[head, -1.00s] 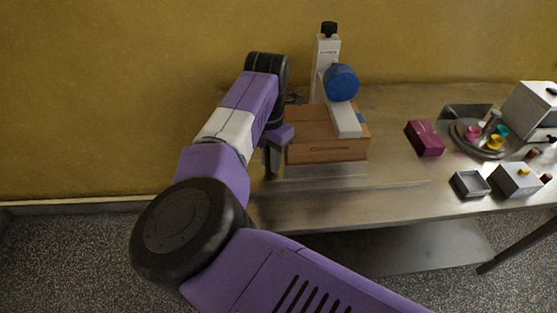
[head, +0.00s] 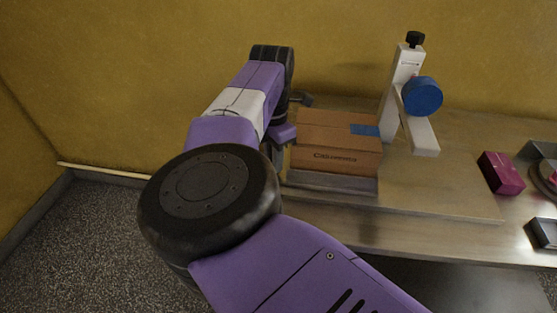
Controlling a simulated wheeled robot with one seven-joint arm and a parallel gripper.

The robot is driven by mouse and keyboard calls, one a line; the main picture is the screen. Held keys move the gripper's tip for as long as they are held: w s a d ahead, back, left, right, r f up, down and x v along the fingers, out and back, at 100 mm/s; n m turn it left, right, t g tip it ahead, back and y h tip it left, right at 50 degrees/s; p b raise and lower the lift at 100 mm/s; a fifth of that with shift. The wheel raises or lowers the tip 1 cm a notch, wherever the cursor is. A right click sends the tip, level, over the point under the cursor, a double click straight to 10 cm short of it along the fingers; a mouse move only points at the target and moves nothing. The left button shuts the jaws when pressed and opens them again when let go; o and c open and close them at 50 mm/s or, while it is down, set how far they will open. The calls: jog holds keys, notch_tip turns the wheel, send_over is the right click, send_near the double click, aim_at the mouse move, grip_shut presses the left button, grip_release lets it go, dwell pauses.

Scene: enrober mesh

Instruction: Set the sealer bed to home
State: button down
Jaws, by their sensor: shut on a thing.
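The sealer bed (head: 330,183) is a low grey metal slide on the table, with a brown carton (head: 335,157) on it. The carton has printing on its front and a blue strip on its right top edge. The white sealer post (head: 402,80), with a black knob and a blue tape roll (head: 422,96), stands to the right of the carton, clear of it. My gripper (head: 277,158) points down at the left end of the bed, beside the carton. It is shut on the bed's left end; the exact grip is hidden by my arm.
The metal table (head: 460,235) is bare in front of the sealer. The yellow wall is close behind.

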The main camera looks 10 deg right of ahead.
jog(key=shift+w+a+r, duration=0.15)
jog(key=shift+a+r, duration=0.05)
jog(key=shift+a, duration=0.1)
jog(key=c, duration=1.6)
grip_release()
jog(key=shift+a, duration=0.1)
jog(key=shift+o, duration=0.2)
jog(key=shift+f, duration=0.1)
jog(key=shift+r+b, duration=0.45)
jog(key=shift+r, duration=3.4)
